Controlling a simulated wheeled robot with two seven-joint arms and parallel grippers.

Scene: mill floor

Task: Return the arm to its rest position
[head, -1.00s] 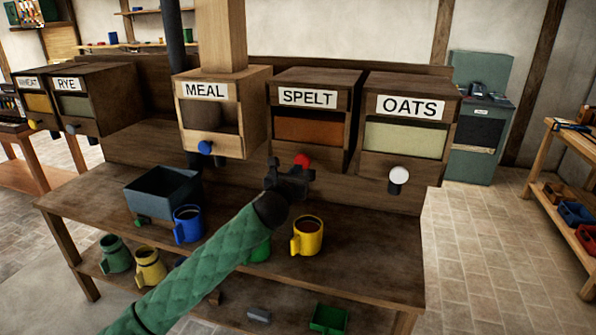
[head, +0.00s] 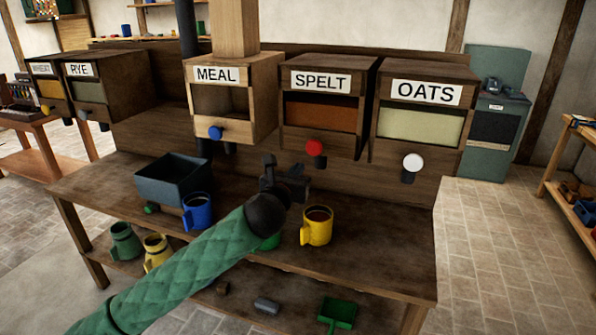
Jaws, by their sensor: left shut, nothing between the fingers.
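My left gripper (head: 285,172) is shut and empty. It hangs in the air in front of the bins, below and left of the red knob (head: 315,148) of the SPELT bin (head: 326,80), apart from it in the picture. My left arm, in a green quilted sleeve, reaches in from the lower left over the bench (head: 375,220). My right gripper is not in view. A green mug (head: 270,242) is mostly hidden behind my arm.
A yellow mug (head: 317,226) with dark contents and a blue mug (head: 197,211) stand on the bench, near a grey box (head: 172,182). The MEAL bin (head: 268,105) and OATS bin (head: 462,85) flank SPELT. A lower shelf holds mugs and a green scoop (head: 338,313).

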